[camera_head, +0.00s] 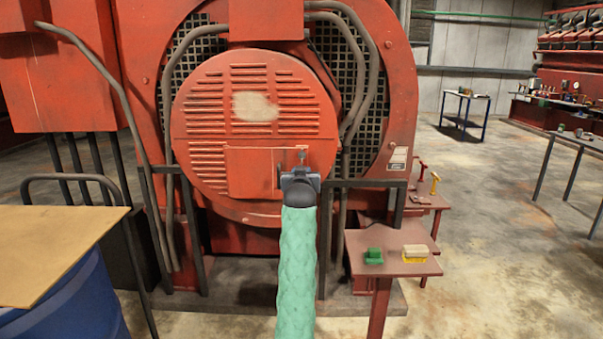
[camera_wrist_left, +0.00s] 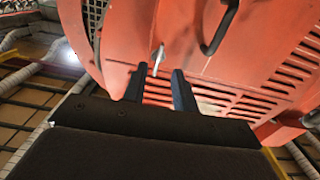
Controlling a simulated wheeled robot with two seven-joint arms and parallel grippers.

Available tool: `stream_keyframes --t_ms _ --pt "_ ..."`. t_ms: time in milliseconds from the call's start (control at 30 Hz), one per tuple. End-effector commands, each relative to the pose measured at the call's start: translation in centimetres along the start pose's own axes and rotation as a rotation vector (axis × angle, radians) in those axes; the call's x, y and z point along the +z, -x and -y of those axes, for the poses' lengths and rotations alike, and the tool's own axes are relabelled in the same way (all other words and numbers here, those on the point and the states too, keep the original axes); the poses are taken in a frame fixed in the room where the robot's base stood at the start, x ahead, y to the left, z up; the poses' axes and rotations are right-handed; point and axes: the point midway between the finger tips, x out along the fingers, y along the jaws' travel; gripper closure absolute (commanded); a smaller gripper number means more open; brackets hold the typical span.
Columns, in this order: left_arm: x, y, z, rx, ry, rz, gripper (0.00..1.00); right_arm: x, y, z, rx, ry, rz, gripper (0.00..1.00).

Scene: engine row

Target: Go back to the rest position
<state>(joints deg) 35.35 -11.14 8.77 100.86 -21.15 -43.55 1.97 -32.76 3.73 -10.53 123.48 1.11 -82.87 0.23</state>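My left gripper (camera_head: 301,172) is in front of the round red engine cover (camera_head: 205,125), at the lower right part of a rectangular hatch (camera_head: 245,170). In the left wrist view its two dark fingers (camera_wrist_left: 160,80) are apart with nothing between them. A small pale metal latch pin (camera_wrist_left: 158,57) stands just beyond the fingertips; I cannot tell whether they touch it. A dark curved handle (camera_wrist_left: 220,28) is on the red panel beside it. The hatch looks flush with the cover. My right gripper is not in view.
A small stand (camera_head: 360,250) at the right holds a green block (camera_head: 373,256) and a yellow and cream block (camera_head: 414,253). A blue drum (camera_head: 75,305) with a tan board (camera_head: 55,250) is at the lower left. Open floor (camera_head: 480,220) lies to the right.

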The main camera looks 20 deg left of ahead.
Motion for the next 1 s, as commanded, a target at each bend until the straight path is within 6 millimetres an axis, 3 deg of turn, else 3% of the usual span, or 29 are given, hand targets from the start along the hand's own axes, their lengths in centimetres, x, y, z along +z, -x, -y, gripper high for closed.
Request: stream_keyframes --t_ms 167,367,667,1000 --pt "0.2 0.0 0.0 0.000 -0.003 0.010 0.72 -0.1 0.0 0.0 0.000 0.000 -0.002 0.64" --pt "2.1 0.4 -0.3 0.020 0.015 0.129 0.72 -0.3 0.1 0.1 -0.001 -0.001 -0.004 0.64" --pt "1.1 5.0 -2.7 0.135 0.053 0.277 0.72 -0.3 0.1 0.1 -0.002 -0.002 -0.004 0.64" --pt "9.3 11.2 -4.2 0.230 0.000 0.453 0.72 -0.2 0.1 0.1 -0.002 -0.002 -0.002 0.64"
